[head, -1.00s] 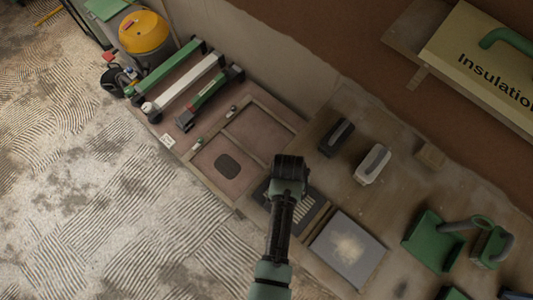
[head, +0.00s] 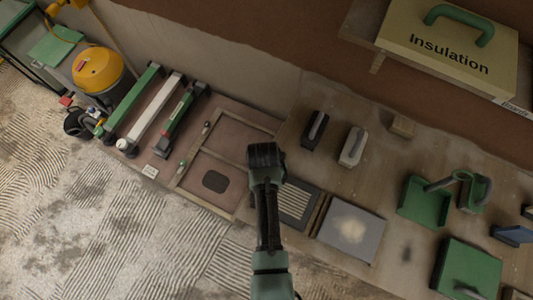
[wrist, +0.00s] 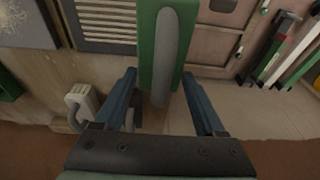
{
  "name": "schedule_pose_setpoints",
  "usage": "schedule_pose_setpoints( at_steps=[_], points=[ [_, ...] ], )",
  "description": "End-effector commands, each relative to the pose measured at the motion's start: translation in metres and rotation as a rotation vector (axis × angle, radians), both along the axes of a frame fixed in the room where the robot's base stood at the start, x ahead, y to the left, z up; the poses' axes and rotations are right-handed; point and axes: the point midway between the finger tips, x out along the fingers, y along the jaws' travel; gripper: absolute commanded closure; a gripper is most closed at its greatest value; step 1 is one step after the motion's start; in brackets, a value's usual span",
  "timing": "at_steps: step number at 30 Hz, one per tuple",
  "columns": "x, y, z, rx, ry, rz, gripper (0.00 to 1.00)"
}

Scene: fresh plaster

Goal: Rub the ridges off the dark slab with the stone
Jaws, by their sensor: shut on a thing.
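The dark slab (head: 314,191) lies on the bench just right of my arm, with pale parallel ridges (head: 295,204) across it. It also shows at the top of the wrist view (wrist: 78,44), next to the held tool. My gripper (wrist: 160,88) has its fingers on both sides of a green block with a long grey handle (wrist: 164,45). I cannot tell whether this block is the stone. In the head view my gripper (head: 265,158) hides the block. Its end is left of and behind the slab; contact with the slab is not visible.
Right of the slab lies a grey slab with a pale patch (head: 368,243). Behind stand a black handled block (head: 311,137) and a whitish handled block (head: 350,153). Green trays and tools (head: 468,270) fill the right. A framed board with a dark patch (head: 215,181) lies left.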

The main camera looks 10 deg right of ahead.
Motion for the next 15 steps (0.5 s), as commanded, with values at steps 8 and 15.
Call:
schedule_pose_setpoints(
  at_steps=[8, 15],
  points=[
    [0.006, -0.004, 0.03, 0.0, -0.002, -0.001, 0.98],
    [0.007, -0.005, 0.034, 0.0, -0.001, 0.001, 0.98]
  ],
)
